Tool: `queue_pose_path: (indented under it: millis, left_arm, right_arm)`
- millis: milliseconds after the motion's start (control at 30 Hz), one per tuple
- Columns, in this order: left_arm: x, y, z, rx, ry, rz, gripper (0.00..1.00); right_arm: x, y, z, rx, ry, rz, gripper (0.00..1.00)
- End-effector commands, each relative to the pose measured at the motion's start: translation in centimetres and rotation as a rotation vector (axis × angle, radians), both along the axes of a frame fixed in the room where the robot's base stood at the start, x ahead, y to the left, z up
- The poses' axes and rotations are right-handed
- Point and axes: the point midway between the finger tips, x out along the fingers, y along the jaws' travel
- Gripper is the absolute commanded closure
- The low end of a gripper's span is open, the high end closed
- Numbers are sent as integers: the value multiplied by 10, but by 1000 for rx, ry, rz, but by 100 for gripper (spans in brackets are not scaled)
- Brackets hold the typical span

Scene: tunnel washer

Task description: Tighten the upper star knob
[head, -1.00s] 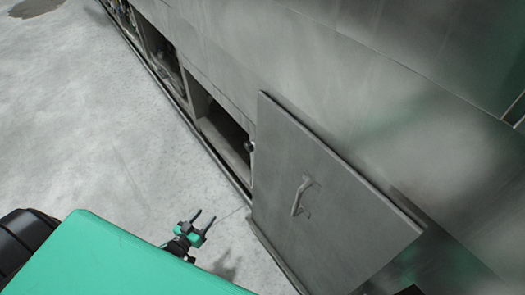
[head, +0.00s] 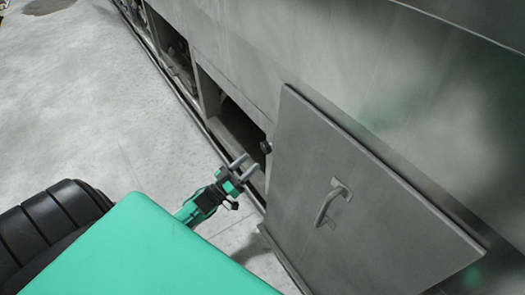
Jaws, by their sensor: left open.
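A small dark round knob (head: 266,147) shows at the left edge of the grey door panel (head: 350,200), near its upper part; it is too small to make out its star shape. No second knob can be made out. My left gripper (head: 248,165) is open and empty, with its two grey fingers pointing up and to the right. In the picture it is just below and left of the knob, apart from it. My right gripper is not in view.
The door panel carries a bent bar handle (head: 331,202). Left of it, an open dark bay (head: 232,115) shows in the long steel machine wall (head: 330,60). A rail runs along the floor edge. The concrete floor (head: 90,100) at left is clear.

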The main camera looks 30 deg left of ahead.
Motion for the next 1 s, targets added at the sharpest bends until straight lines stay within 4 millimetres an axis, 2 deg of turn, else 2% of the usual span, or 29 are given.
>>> queue_pose_path:
  millis: [100,333,500,767,933,1000]
  left_arm:
    - [23,-7,10,0,-3,0,48]
    - [53,-17,22,0,-1,0,48]
    - [61,-19,25,0,1,0,48]
    - [62,-19,25,0,1,1,48]
    - [62,-19,25,0,1,1,80]
    - [62,-19,25,0,1,1,80]
  right_arm:
    - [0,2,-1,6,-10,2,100]
    - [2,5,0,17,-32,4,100]
    - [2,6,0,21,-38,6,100]
    - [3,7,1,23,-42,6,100]
    - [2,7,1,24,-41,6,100]
    - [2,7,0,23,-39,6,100]
